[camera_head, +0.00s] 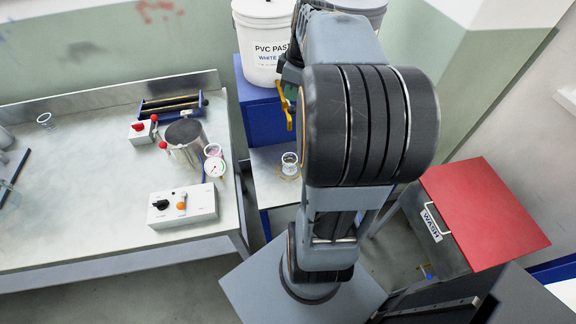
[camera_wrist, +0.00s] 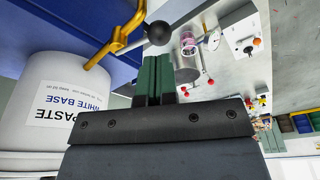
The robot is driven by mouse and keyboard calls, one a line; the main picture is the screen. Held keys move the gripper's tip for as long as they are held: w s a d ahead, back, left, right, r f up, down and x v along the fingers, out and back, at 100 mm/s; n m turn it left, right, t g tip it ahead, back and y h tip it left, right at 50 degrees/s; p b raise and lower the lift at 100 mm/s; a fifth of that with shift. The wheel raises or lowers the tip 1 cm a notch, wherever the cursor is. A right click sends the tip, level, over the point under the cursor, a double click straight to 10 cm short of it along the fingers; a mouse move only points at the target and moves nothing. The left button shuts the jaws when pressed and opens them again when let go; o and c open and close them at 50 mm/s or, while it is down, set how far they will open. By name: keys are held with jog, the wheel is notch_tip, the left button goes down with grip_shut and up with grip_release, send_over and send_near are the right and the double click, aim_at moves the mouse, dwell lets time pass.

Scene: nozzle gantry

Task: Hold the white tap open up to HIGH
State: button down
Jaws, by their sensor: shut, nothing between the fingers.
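The white bucket (camera_head: 262,45), labelled PVC PASTE WHITE, stands on a blue stand (camera_head: 262,115). Its brass-yellow tap (camera_head: 284,106) hangs at the front, partly behind my arm. In the wrist view the bucket (camera_wrist: 45,110) appears upside down, and the tap (camera_wrist: 117,42) has a black ball knob (camera_wrist: 158,33). My gripper (camera_wrist: 152,62) is shut and empty, its green fingers close beside the knob; I cannot tell if they touch it. A small clear cup (camera_head: 290,163) stands on the shelf below the tap. Its contents are too small to tell.
A steel bench (camera_head: 90,205) at left holds a metal pot (camera_head: 185,135), a gauge (camera_head: 215,168), and a white control box (camera_head: 182,206). A second bucket (camera_head: 362,10) is partly behind my arm. A red-lidded WASH bin (camera_head: 485,215) stands at right.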

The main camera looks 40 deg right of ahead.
aim_at(293, 106)
jog(key=shift+f, duration=0.2)
jog(key=shift+f+b, duration=1.95)
jog(key=shift+f, duration=0.2)
jog(key=shift+r, duration=0.1)
dwell(4.5)
jog(key=shift+r+p, duration=1.8)
jog(key=shift+r, duration=0.5)
